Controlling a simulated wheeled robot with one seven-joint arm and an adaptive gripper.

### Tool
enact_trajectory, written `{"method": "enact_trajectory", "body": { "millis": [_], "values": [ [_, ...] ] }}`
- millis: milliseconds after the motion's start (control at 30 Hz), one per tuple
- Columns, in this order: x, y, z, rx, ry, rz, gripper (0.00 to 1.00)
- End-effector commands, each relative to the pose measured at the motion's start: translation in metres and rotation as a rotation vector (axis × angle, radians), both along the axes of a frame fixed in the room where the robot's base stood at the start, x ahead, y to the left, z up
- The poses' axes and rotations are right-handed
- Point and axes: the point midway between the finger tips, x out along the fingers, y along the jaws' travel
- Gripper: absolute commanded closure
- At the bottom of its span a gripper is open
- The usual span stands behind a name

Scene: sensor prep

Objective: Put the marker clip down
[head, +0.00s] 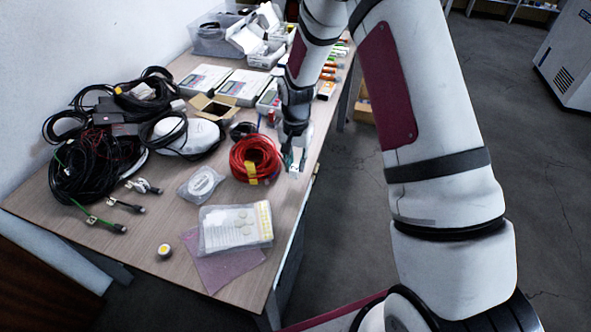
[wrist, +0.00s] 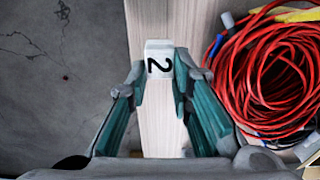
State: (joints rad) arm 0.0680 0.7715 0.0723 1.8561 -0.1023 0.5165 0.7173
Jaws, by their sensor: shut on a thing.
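The marker clip (wrist: 159,62) is a small white piece with a black "2" on it. In the wrist view it sits between the tips of my gripper (wrist: 160,80), whose two teal-padded fingers are shut on it. In the head view my gripper (head: 294,160) points down near the right edge of the wooden table (head: 180,225), beside a red cable coil. The clip is too small to make out clearly there. The gap between the clip and the tabletop cannot be told.
The red cable coil (head: 255,160) lies just left of my gripper and also shows in the wrist view (wrist: 265,80). The table edge drops to the floor at right.

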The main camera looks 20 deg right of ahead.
Motion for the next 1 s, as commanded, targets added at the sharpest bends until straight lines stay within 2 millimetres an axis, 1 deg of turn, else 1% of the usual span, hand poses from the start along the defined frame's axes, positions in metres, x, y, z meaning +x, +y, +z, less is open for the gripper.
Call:
{"method": "enact_trajectory", "body": {
  "millis": [200,267,500,633,667,700,733,1000],
  "values": [
    [-0.002,0.0,-0.028,0.001,0.004,0.001,1.0],
    [-0.001,0.001,-0.032,0.001,0.003,0.001,1.0],
    [-0.001,0.001,-0.033,0.001,0.001,0.0,1.0],
    [-0.001,0.001,-0.037,0.0,0.002,0.0,1.0],
    [-0.001,0.0,-0.036,0.0,0.001,0.0,0.73],
    [-0.001,0.001,-0.036,0.0,0.001,0.0,0.64],
    [-0.001,0.001,-0.036,0.0,0.001,0.0,0.59],
    [-0.001,0.001,-0.035,0.001,0.001,0.0,0.59]
  ]
}}
